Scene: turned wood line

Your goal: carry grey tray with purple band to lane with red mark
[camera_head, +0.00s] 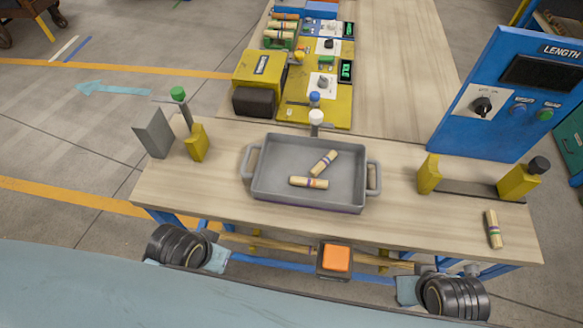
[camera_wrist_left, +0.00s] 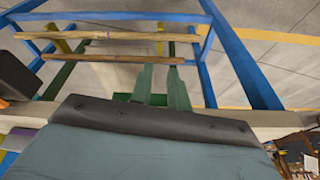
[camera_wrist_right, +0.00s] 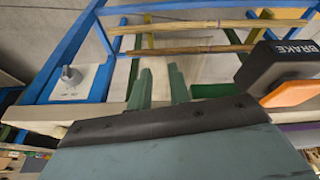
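A grey tray (camera_head: 260,182) with two side handles stands on the wooden bench near its middle. A thin purple band (camera_head: 305,206) shows low on its front wall. Two short turned wood pieces (camera_head: 309,182) lie in it. My left gripper (camera_wrist_left: 159,70) and right gripper (camera_wrist_right: 160,70) are both empty, with their green fingers apart. They are at the near side of the bench, clear of the tray; their fingers are not visible in the head view. I see no lane with a red mark.
Yellow blocks (camera_head: 197,142) stand left and right of the tray. A yellow machine (camera_head: 262,75) is behind it, and a blue LENGTH panel (camera_head: 505,95) at the right. A loose wood piece (camera_head: 493,229) lies near the right end. An orange brake button (camera_head: 337,258) is in front.

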